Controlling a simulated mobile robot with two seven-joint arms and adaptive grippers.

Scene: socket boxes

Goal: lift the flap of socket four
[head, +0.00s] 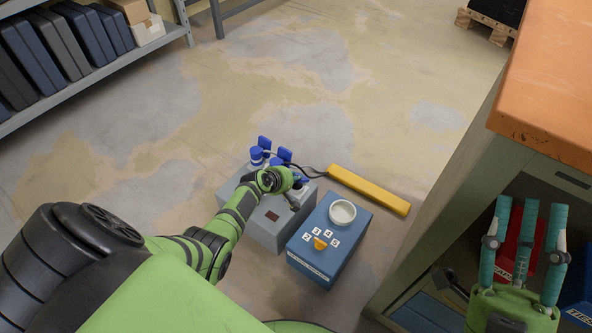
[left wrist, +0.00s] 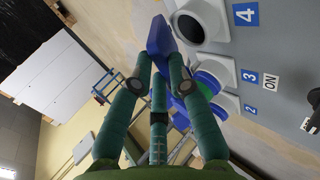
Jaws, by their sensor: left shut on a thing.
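The grey socket box (head: 262,228) stands on the floor with blue flaps (head: 265,142) standing up along its far side. In the left wrist view, socket four (left wrist: 203,18) is beside the label 4 (left wrist: 245,14); its dark opening shows inside a white ring. Its blue flap (left wrist: 158,36) stands away from the opening. My left gripper (left wrist: 157,66) is shut on that flap. In the head view the left gripper (head: 287,181) is over the box and hides part of it. My right gripper (head: 528,213) is open and empty at the right, in front of the workbench.
The orange-topped workbench (head: 550,75) blocks the right. Floor beyond the boxes is clear.

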